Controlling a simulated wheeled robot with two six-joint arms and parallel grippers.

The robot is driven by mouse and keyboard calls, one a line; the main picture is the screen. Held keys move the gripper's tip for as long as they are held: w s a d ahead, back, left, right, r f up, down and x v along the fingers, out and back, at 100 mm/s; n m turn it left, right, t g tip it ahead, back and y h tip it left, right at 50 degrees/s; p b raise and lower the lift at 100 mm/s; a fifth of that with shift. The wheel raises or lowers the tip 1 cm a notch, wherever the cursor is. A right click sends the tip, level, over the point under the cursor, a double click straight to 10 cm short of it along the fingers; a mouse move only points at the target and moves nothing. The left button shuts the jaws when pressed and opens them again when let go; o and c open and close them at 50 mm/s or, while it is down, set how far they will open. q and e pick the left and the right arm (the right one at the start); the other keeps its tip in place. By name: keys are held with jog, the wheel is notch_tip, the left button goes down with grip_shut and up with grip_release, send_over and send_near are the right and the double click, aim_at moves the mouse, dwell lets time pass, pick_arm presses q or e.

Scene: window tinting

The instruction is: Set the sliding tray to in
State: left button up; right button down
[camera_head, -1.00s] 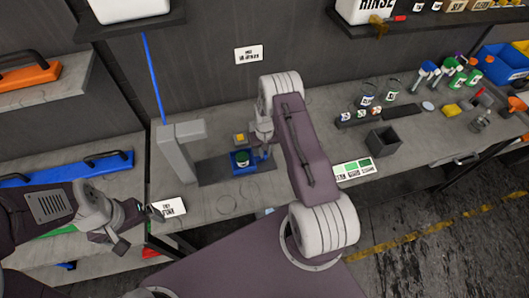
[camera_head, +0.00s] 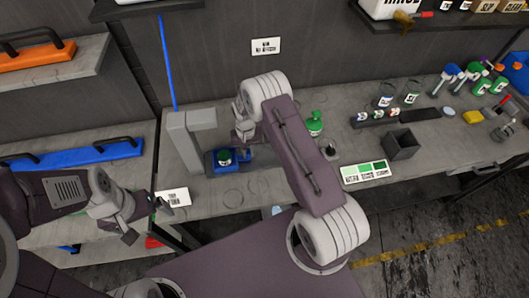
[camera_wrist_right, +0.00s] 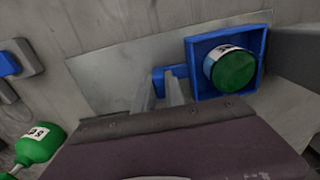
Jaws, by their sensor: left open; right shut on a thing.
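The sliding tray (camera_head: 211,168) is a blue open box on a dark base plate, at the foot of a grey post with an overhanging arm (camera_head: 190,119). A green-lidded jar (camera_head: 224,157) stands in it; both also show in the right wrist view, the tray (camera_wrist_right: 262,52) and the jar (camera_wrist_right: 232,68). My right gripper (camera_wrist_right: 163,92) is shut on the tray's blue handle, at the tray's right side in the head view. My left gripper (camera_head: 146,213) is open and empty at the lower left, near the bench edge, away from the tray.
A white sign card (camera_head: 173,197) stands at the bench's front left corner. A dark square bin (camera_head: 402,144) and a green-shaded card (camera_head: 364,172) are to the right. Bench surface (camera_head: 225,205) in front of the tray is clear.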

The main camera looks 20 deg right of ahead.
jog(key=shift+w+a, duration=0.3)
jog(key=shift+a, duration=0.4)
jog(key=shift+r, duration=0.1)
jog(key=c, duration=1.6)
grip_release()
jog(key=shift+o, duration=1)
jog(key=shift+a, duration=0.15)
